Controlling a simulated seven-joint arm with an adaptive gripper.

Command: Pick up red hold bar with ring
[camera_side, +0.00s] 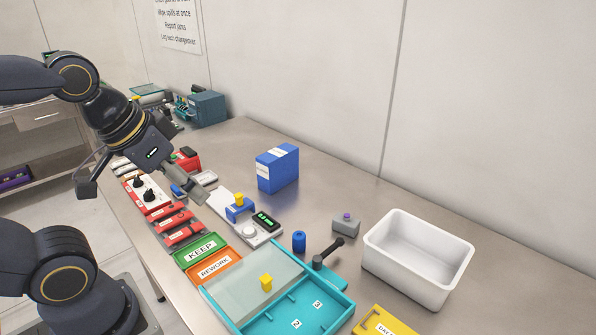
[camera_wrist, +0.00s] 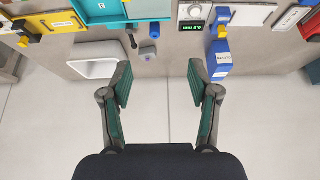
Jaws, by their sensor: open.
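Several red bars with pale labels lie in a row on the bench in the side view, the clearest being the red bar (camera_side: 184,234) behind the green KEEP panel. I cannot tell which one is the hold bar or make out a ring. My gripper (camera_side: 138,188) is open and empty, raised near the red pieces, with its fingers spread wide. In the wrist view my gripper (camera_wrist: 159,75) shows both dark green finger pads apart, with nothing between them. A red piece (camera_wrist: 311,27) shows at that view's upper right edge, partly cut off.
The green KEEP panel (camera_side: 202,250) and orange REWORK panel (camera_side: 216,268) lie before a teal tray (camera_side: 343,305). The bench behind the blue box is clear.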

